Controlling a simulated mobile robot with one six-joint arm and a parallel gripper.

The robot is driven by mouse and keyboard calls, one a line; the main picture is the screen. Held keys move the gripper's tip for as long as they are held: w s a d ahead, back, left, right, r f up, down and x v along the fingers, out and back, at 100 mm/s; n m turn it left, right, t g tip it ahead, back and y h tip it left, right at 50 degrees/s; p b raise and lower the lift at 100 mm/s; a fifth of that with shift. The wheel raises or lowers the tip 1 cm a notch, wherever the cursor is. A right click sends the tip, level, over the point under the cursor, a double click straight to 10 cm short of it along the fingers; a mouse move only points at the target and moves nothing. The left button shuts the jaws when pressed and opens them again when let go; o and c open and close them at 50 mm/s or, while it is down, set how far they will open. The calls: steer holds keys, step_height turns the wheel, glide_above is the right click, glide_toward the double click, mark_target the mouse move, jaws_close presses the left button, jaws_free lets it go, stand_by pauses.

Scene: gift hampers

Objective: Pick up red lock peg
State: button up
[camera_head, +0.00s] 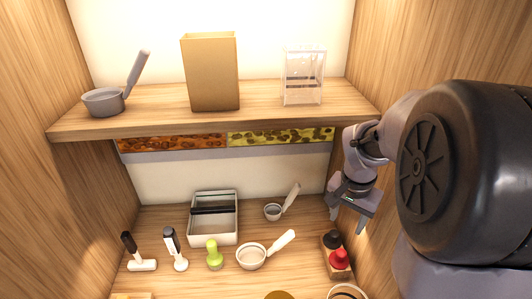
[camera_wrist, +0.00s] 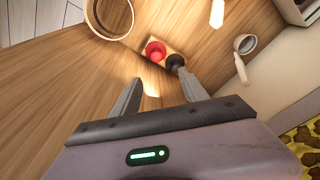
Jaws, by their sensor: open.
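The red lock peg (camera_head: 339,258) stands at the right of the lower shelf, in a small wooden block (camera_head: 347,275). A black peg (camera_head: 332,239) stands in the same block, just behind it. In the wrist view the red peg (camera_wrist: 155,50) is near the top centre, with the black peg (camera_wrist: 175,62) to its right. My gripper (camera_head: 349,215) is open and empty, above and behind the block near the right wall.
A round container (camera_head: 346,292) stands close in front of the block. A white-handled scoop (camera_head: 252,257), a green stamp (camera_head: 214,256) and a tray (camera_head: 190,226) stand to the left. The upper shelf (camera_head: 150,119) overhangs behind, and the right wall (camera_head: 430,50) is close.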

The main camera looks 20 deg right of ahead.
mark_target(341, 252)
steer(key=f+b, duration=0.2)
steer(key=f, duration=0.2)
steer(key=d+f+b, duration=0.1)
steer(key=f, duration=0.3)
steer(key=w+d+f+b, duration=0.1)
steer(key=f+b, duration=0.1)
steer(key=f, duration=0.3)
steer(key=shift+d+f+b, duration=0.1)
steer(key=shift+d+b, duration=0.1)
steer(key=shift+b, duration=0.15)
step_height(341, 252, down, 5)
steer(key=b, duration=0.2)
steer(key=shift+s+d+r+b, duration=0.1)
steer(key=shift+d+r+b, duration=0.1)
steer(key=shift+b, duration=0.2)
steer(key=shift+f, duration=0.2)
steer(key=shift+r, duration=0.15)
steer(key=shift+c, duration=0.4)
jaws_close()
